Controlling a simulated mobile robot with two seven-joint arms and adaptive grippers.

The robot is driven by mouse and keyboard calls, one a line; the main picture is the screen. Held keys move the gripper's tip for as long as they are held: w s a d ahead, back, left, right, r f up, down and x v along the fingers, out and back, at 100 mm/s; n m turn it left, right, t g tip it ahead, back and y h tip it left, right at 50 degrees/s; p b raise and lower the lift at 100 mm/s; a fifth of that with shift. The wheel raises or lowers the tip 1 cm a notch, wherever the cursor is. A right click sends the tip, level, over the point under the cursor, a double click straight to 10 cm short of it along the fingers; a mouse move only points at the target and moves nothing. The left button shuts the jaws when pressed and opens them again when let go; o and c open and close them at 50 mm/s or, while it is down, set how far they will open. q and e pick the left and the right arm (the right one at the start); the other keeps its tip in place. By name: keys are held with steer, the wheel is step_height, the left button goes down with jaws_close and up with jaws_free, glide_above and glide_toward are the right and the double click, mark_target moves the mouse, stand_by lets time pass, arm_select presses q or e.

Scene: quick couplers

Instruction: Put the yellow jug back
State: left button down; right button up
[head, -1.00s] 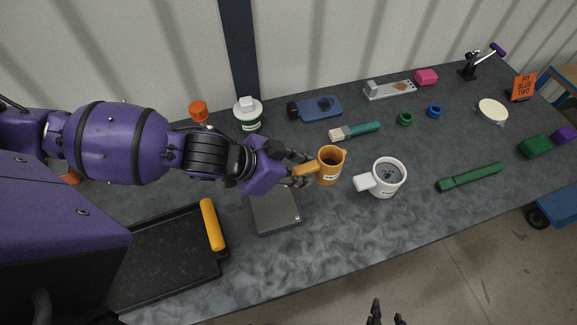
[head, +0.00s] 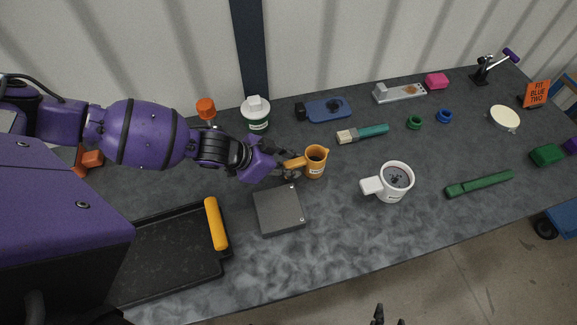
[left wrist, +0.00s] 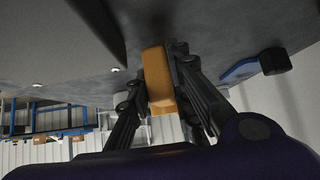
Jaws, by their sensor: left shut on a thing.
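The yellow jug (head: 316,162) is an orange-yellow cup-shaped jug with its handle (head: 295,163) pointing left. It looks upright, just behind the grey square block in the head view; I cannot tell whether it touches the table. My left gripper (head: 290,165) is shut on the jug's handle, and the handle also shows between the fingers in the left wrist view (left wrist: 158,78). The jug's body is mostly hidden there. Fingertips of my right gripper (head: 387,314) show at the bottom edge of the head view, away from the jug, cut off by the frame.
A grey block (head: 279,211) lies just in front of the jug. A white mug (head: 397,183) with dark contents stands to its right. A black tray (head: 165,262) with a yellow handle is at front left. A green-handled brush (head: 372,133) and blue plate (head: 330,110) lie behind.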

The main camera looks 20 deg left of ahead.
arm_select(q)
steer(key=c, duration=1.6)
jaws_free()
steer(key=shift+f, duration=0.15)
steer(key=v, duration=0.7)
steer(key=shift+s+a+b, duration=0.3)
steer(key=shift+s+a, duration=0.05)
